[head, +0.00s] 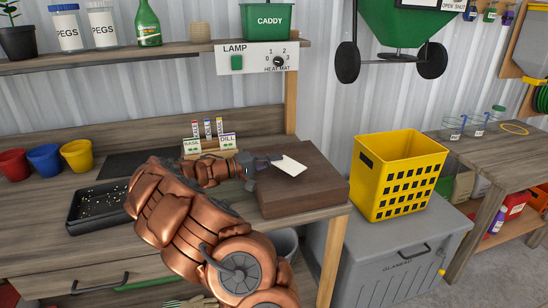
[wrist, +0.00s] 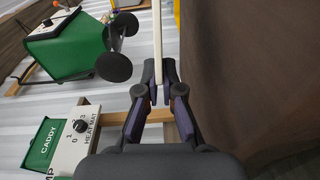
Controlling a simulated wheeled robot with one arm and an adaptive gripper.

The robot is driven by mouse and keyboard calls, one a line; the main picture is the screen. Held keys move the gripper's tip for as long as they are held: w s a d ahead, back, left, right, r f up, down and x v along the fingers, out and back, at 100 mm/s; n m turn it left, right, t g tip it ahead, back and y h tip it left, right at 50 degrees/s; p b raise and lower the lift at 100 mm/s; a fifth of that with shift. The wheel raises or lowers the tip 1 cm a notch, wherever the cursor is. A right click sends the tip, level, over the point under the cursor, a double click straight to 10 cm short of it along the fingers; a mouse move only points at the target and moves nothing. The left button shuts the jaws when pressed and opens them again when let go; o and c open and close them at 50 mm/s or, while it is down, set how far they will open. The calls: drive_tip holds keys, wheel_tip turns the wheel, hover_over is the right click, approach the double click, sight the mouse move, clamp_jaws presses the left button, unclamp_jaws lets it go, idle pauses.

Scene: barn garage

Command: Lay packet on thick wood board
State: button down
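The white packet (head: 291,166) is over the thick wood board (head: 318,196), a dark brown block on the workbench. My gripper (head: 270,161) reaches in from the left and holds the packet's near end. In the wrist view, the gripper's fingers (wrist: 160,92) are shut on the packet (wrist: 157,40), which shows edge-on as a thin pale strip. The board's top (wrist: 240,75) fills the right of that view, with a gap between it and the strip. The packet lies roughly flat, parallel to the board.
A rack of seed packets (head: 210,143) stands behind my arm. A black tray (head: 97,205) and several coloured pots (head: 45,160) are at the left. A yellow crate (head: 398,175) stands on a grey chest (head: 395,258) to the right. A shelf (head: 150,53) runs above the bench.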

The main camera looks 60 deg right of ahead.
drive_tip(key=shift+f, duration=0.1)
drive_tip(key=c, duration=1.2)
unclamp_jaws()
drive_tip(key=shift+c, duration=0.2)
drive_tip(key=shift+w+a, duration=0.1)
drive_tip(key=v, duration=1.1)
drive_tip(key=shift+w+a+f, duration=0.1)
drive_tip(key=shift+w+a, duration=0.15)
drive_tip(key=shift+a, duration=0.05)
